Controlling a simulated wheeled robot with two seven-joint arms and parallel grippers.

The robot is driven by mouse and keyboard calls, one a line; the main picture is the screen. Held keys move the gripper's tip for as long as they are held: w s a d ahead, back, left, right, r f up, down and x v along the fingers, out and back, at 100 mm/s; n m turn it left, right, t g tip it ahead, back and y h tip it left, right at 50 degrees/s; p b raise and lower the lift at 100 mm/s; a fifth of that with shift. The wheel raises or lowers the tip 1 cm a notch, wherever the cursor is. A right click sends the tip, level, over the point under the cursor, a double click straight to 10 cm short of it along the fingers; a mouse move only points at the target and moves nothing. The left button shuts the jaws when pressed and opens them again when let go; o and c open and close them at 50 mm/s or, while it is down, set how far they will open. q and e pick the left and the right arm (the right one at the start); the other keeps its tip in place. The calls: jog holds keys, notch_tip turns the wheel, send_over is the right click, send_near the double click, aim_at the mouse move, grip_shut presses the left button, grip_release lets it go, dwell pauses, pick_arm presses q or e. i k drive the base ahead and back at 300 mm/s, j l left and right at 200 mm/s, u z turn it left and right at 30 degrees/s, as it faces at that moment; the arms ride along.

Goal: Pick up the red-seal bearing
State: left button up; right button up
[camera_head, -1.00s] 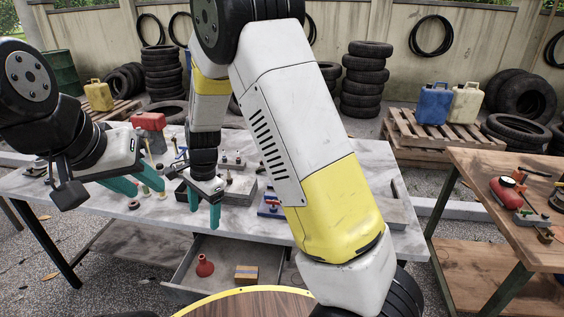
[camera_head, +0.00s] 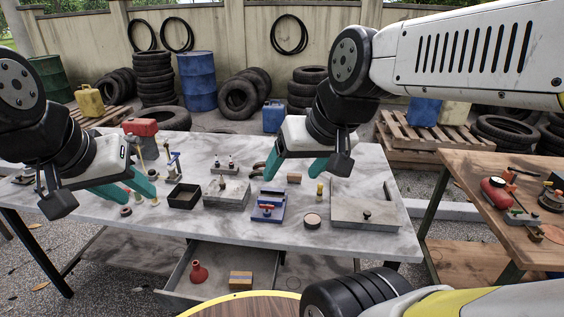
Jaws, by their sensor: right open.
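I cannot pick out the red-seal bearing for certain. A small dark reddish ring (camera_head: 126,211) lies on the marble table near the left front edge, just below my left gripper's fingers. A round, flat, pinkish-topped piece (camera_head: 312,220) lies on the table right of centre; its seal is too small to tell. My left gripper (camera_head: 140,195) is over the left of the table, teal fingers apart, nothing seen between them. My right gripper (camera_head: 292,174) is open and empty above the back middle of the table, near a small brown block (camera_head: 294,178).
The marble table (camera_head: 372,190) also holds a black open box (camera_head: 184,196), a grey block (camera_head: 227,194), a blue fixture (camera_head: 268,207) and a grey case (camera_head: 366,213). A drawer (camera_head: 222,292) below stands open with a red funnel-shaped piece (camera_head: 198,272). A wooden bench (camera_head: 490,170) stands right.

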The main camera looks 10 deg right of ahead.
aim_at(126, 212)
jog(key=i+j+u, duration=0.1)
jog(key=j, duration=0.3)
jog(key=i+j, duration=0.15)
jog(key=j, duration=0.25)
jog(key=i+j+u, duration=0.15)
jog(key=j, duration=0.25)
jog(key=i+j, duration=0.1)
jog(key=j, duration=0.3)
jog(key=i+j+u, duration=0.15)
jog(key=j, duration=0.2)
